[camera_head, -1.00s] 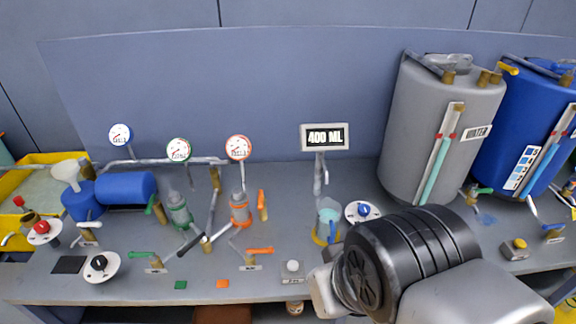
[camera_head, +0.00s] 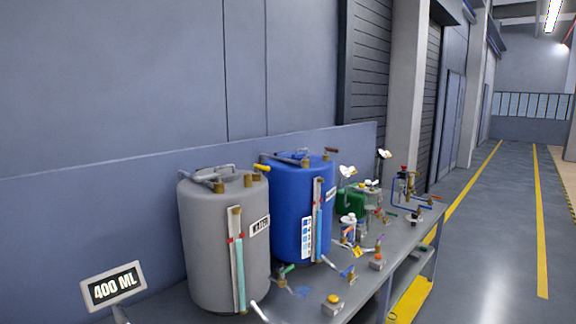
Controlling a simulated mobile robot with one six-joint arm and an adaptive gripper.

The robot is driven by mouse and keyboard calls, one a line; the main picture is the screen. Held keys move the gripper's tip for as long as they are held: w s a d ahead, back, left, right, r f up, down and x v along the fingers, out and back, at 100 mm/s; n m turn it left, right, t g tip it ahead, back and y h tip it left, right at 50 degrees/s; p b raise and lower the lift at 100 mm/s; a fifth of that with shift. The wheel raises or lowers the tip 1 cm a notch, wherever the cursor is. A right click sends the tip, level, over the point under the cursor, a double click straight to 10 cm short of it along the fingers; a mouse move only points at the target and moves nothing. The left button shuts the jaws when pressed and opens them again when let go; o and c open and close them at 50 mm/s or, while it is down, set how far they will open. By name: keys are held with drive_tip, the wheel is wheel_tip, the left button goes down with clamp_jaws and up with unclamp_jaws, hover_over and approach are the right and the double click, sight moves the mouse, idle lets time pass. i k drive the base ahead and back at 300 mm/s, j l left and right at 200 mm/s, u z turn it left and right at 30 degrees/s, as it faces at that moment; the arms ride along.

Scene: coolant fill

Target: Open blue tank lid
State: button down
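The blue tank (camera_head: 288,215) stands upright on the bench near the middle of the head view, just right of the grey water tank. Its lid (camera_head: 300,157) is on top, with a dark handle-like part and a yellow-handled valve (camera_head: 263,168) at the left of the top. The lid looks seated, but it is too small to tell details. A sight tube and a white label are on the tank's front. My gripper and arm do not show in this view.
The grey tank (camera_head: 212,245) stands close beside the blue one. A 400 ML display (camera_head: 113,286) is at lower left. A green container (camera_head: 350,203) and several small fittings stand to the right. An open floor aisle with yellow lines (camera_head: 490,240) runs along the right.

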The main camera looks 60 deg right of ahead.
sight(286, 154)
drive_tip(key=z, duration=1.85)
drive_tip(key=i+l+u, duration=0.1)
drive_tip(key=i+l, duration=0.25)
drive_tip(key=i+l+u, duration=0.15)
drive_tip(key=i+l, duration=0.15)
drive_tip(key=l, duration=0.15)
drive_tip(key=i+l+u, duration=0.1)
drive_tip(key=i+l, duration=0.2)
drive_tip(key=l, duration=0.15)
drive_tip(key=i+l+u, duration=0.15)
drive_tip(key=i+l, duration=0.15)
drive_tip(key=l, duration=0.15)
